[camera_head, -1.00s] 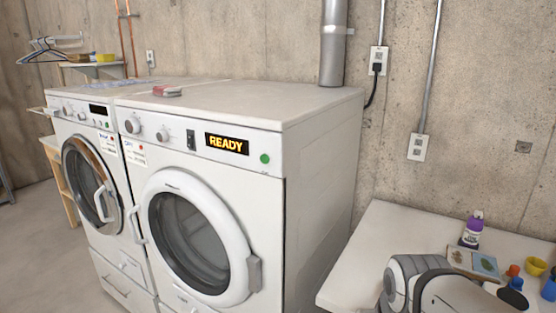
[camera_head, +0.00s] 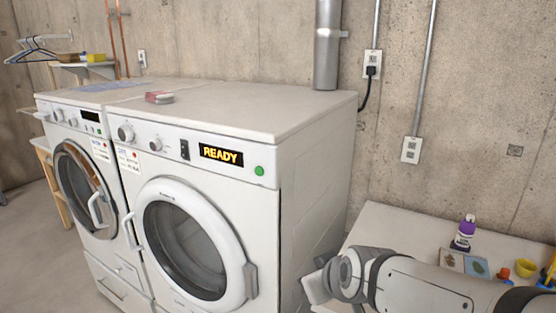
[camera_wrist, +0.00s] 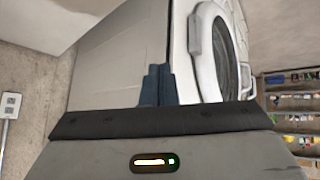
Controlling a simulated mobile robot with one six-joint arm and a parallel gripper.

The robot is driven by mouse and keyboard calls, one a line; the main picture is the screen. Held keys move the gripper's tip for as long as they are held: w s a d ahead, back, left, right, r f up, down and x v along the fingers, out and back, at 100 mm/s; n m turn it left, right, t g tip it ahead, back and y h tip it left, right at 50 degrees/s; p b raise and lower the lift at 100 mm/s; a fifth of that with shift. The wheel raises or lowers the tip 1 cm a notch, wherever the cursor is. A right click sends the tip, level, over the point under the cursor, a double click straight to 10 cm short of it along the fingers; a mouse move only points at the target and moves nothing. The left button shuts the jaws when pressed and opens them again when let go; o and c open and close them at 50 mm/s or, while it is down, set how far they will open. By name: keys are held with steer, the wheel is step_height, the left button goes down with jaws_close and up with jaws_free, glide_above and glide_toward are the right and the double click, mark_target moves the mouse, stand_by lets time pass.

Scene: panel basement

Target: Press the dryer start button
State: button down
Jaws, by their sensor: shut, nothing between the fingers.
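The dryer (camera_head: 305,190) is the right-hand white machine, with its round door (camera_head: 190,245) closed. Its green round start button (camera_head: 259,171) is at the right end of the front panel, beside a lit READY display (camera_head: 221,155). My gripper (camera_head: 312,290) is low, near the dryer's lower right side, well below the button and apart from it. In the wrist view my gripper's two dark blue fingers (camera_wrist: 159,85) are together and empty, with the dryer's side panel (camera_wrist: 120,60) and door (camera_wrist: 205,45) beyond them. The button does not show there.
A washer (camera_head: 70,130) stands left of the dryer. A white table (camera_head: 385,225) with a purple bottle (camera_head: 464,232) and a yellow cup (camera_head: 525,268) is behind my arm. A metal duct (camera_head: 327,50) rises behind the dryer. The floor before the machines looks clear.

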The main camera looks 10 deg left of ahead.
mark_target(259, 171)
steer(key=w+a+r+n+t+y+p, duration=0.3)
steer(key=a+r+n+t+p, duration=0.2)
steer(key=a+r, duration=1)
steer(key=a+n+t, duration=0.2)
steer(key=a+t, duration=0.1)
steer(key=shift+a+r+n+p, duration=0.25)
steer(key=shift+a+n+p, duration=0.05)
steer(key=shift+p, duration=0.05)
steer(key=shift+w+d+b, duration=0.6)
steer(key=shift+w+b, duration=0.1)
steer(key=shift+w, duration=0.65)
steer(key=shift+w+d+b, duration=0.55)
steer(key=shift+w+b, duration=0.15)
steer(key=shift+w, duration=0.65)
steer(key=shift+w+d+b, duration=0.6)
steer(key=shift+w+b, duration=0.1)
steer(key=shift+w, duration=0.65)
steer(key=shift+w, duration=0.1)
steer(key=shift+w+d, duration=0.15)
steer(key=shift+w, duration=0.1)
